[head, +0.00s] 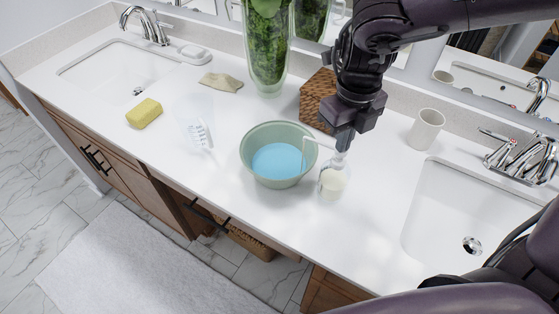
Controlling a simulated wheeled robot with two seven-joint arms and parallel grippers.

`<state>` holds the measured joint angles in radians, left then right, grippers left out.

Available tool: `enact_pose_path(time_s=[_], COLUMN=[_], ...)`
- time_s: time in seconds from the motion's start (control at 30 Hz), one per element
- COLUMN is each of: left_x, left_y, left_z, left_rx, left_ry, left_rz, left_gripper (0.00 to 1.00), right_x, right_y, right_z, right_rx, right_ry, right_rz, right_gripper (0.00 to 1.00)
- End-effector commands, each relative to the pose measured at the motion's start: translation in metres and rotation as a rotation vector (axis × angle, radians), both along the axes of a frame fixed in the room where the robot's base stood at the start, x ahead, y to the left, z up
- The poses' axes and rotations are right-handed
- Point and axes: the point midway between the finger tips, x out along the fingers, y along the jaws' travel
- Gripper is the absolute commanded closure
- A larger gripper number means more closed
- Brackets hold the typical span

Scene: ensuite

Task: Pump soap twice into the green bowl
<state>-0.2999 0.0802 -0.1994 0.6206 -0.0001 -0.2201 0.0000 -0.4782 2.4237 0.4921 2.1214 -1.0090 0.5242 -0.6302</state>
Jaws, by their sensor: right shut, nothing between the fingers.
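The green bowl (248,162) stands on the white counter between the two sinks and has blue liquid or a blue surface inside. The soap pump bottle (333,184) stands upright just right of the bowl. It is clear with pale contents, and its white spout reaches left over the bowl's rim. My right gripper (343,146) points down directly over the pump head, shut with nothing between its fingers. It hides the top of the pump, and I cannot tell whether it touches it. My left gripper is not in view.
A white cup (426,129) and a brown woven box (318,101) stand behind the bottle. A glass vase with greenery (266,50) stands behind the bowl. A brush (199,133), yellow sponge (144,113) and folded cloth (221,82) lie left. The counter's front strip is clear.

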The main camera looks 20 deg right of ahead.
Motion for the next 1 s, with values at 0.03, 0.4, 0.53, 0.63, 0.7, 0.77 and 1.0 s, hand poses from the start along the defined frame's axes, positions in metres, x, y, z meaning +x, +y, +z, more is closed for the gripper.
enact_pose_path(time_s=[0.03,0.4,0.53,0.63,0.7,0.77,1.0], left_x=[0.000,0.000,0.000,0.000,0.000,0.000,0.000], left_y=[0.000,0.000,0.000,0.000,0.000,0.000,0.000], left_z=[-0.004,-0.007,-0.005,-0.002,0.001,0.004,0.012], left_rx=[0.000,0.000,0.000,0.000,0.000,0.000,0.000], left_ry=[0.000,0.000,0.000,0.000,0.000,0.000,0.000], left_rz=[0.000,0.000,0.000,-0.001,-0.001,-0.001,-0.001], left_gripper=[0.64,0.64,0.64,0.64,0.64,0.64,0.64], right_x=[-0.001,-0.001,-0.002,-0.002,-0.002,-0.002,-0.001], right_y=[0.000,0.000,0.000,0.000,0.000,0.000,0.000], right_z=[-0.005,-0.009,-0.007,-0.002,0.003,0.007,0.020], right_rx=[0.000,0.000,0.000,0.000,0.000,0.000,0.000], right_ry=[0.002,0.005,0.006,0.006,0.006,0.006,0.004], right_rz=[0.000,0.000,0.001,0.001,0.001,0.001,0.000], right_gripper=[1.00,1.00,1.00,1.00,1.00,1.00,1.00])
